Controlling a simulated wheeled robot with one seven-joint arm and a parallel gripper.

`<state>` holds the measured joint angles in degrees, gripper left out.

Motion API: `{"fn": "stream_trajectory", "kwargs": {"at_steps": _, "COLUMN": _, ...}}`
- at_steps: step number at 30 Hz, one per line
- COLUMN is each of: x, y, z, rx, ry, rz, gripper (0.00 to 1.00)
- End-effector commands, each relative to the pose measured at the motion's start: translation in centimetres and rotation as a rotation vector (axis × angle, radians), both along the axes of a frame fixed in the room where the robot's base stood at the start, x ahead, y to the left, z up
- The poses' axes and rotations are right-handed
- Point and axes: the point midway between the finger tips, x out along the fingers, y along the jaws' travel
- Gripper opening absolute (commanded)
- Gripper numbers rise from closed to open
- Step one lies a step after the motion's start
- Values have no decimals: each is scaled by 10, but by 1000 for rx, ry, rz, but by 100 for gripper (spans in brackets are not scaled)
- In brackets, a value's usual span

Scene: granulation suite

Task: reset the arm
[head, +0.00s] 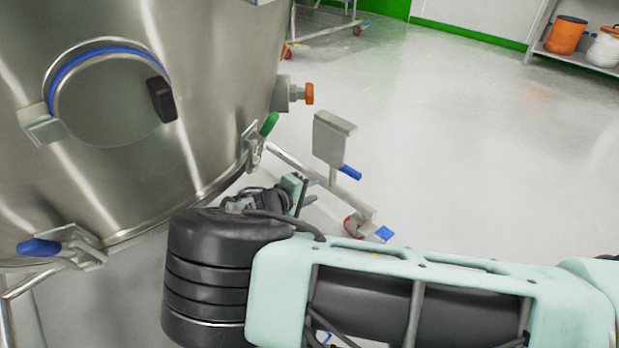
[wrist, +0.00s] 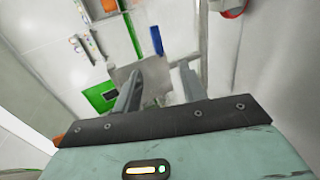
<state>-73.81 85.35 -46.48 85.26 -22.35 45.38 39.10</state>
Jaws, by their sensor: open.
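My arm reaches in from the lower right of the head view, beside a large steel vessel (head: 205,120). My gripper (head: 310,192) is small and partly hidden behind my own wrist there, close to the vessel's lower edge. In the wrist view my gripper (wrist: 160,84) shows two grey fingers standing apart, with nothing held between them. A grey plate (wrist: 152,72) shows behind and between the fingers, with a blue handle (wrist: 156,40) beyond it. I cannot tell how far the plate is from the fingertips.
The vessel has a round hatch (head: 110,98), a green-handled clamp (head: 269,125) and a blue-handled clamp (head: 40,247). A grey bracket (head: 333,138) with a blue lever (head: 350,171) stands just beyond my gripper. Open floor (head: 480,150) lies to the right. A shelf (head: 570,58) holds containers at the back right.

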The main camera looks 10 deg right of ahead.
Motion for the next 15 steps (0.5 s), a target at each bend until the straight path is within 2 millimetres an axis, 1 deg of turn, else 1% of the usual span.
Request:
{"fn": "stream_trajectory", "kwargs": {"at_steps": 5, "x": 0, "y": -1, "z": 0, "rx": 2, "ry": 2, "rz": -3, "gripper": 42}}
{"fn": "stream_trajectory", "kwargs": {"at_steps": 8, "x": -5, "y": -7, "z": 2, "rx": 29, "ry": 29, "rz": -35, "gripper": 42}}
{"fn": "stream_trajectory", "kwargs": {"at_steps": 11, "x": -19, "y": -20, "z": 5, "rx": 101, "ry": 100, "rz": -108, "gripper": 42}}
{"fn": "stream_trajectory", "kwargs": {"at_steps": 14, "x": -44, "y": -32, "z": 11, "rx": 208, "ry": 206, "rz": -199, "gripper": 42}}
{"fn": "stream_trajectory", "kwargs": {"at_steps": 15, "x": -56, "y": -34, "z": 15, "rx": 255, "ry": 251, "rz": -231, "gripper": 42}}
